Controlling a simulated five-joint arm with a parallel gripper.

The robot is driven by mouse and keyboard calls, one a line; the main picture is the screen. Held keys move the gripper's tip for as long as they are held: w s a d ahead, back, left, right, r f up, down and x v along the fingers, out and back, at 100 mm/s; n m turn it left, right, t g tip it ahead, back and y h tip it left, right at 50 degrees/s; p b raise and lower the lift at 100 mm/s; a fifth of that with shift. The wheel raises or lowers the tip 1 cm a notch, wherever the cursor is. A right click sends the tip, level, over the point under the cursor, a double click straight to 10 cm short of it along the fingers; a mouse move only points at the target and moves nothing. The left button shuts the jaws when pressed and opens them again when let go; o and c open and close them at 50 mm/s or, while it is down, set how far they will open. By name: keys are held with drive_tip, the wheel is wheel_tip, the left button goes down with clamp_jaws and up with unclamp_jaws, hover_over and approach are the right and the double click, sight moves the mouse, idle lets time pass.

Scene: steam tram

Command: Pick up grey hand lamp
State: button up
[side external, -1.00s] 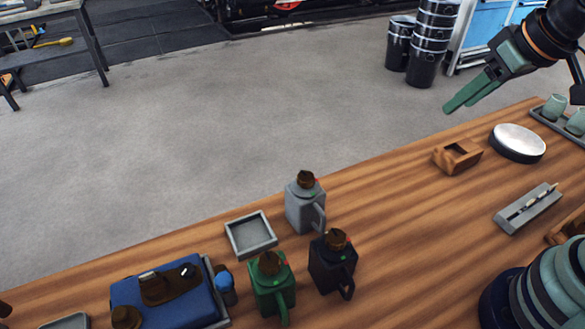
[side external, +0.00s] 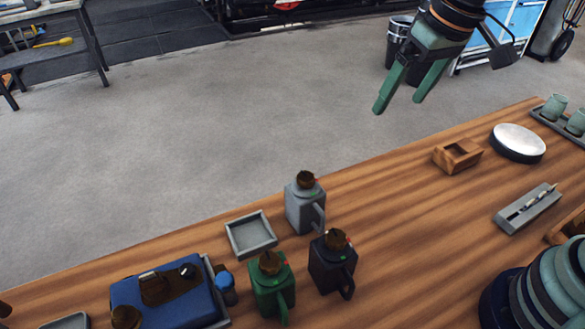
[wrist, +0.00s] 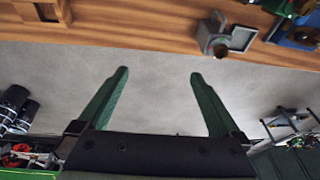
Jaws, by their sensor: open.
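The grey hand lamp (side external: 303,207) stands upright on the wooden bench near its far edge, with a brown cap on top and a handle towards the lower right. In the wrist view the grey hand lamp (wrist: 206,38) shows at the upper right, beside a grey tray. My gripper (side external: 398,104) is open and empty, above and to the right of the lamp, out past the bench's far edge. In the wrist view its two green fingers (wrist: 159,73) are spread apart with only floor between them.
A black lamp (side external: 332,265) and a green lamp (side external: 271,290) stand close to the grey one. A square grey tray (side external: 251,235) lies to its left, and a blue case (side external: 165,297) further left. A small wooden box (side external: 457,155) is to the right, with bare bench between.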

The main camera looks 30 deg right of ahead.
drive_tip(key=w+a+f+g, duration=0.2)
drive_tip(key=w+a+f, duration=0.15)
drive_tip(key=a, duration=0.45)
drive_tip(key=g, duration=0.1)
hover_over(310, 176)
drive_tip(key=shift+n+h, duration=0.3)
drive_tip(key=shift+h, duration=0.1)
drive_tip(key=f, duration=0.4)
drive_tip(key=shift+d, duration=0.2)
drive_tip(key=shift+a+f, duration=0.2)
drive_tip(key=shift+f, duration=0.05)
wheel_tip(310, 176, down, 6)
drive_tip(key=shift+f, duration=0.25)
drive_tip(key=shift+w+a+f, duration=0.1)
drive_tip(key=shift+a+f, duration=0.05)
drive_tip(key=shift+f, duration=1.2)
drive_tip(key=shift+w+a+f, duration=0.1)
drive_tip(key=shift+a+f, duration=0.05)
drive_tip(key=shift+f, duration=1.2)
clamp_jaws()
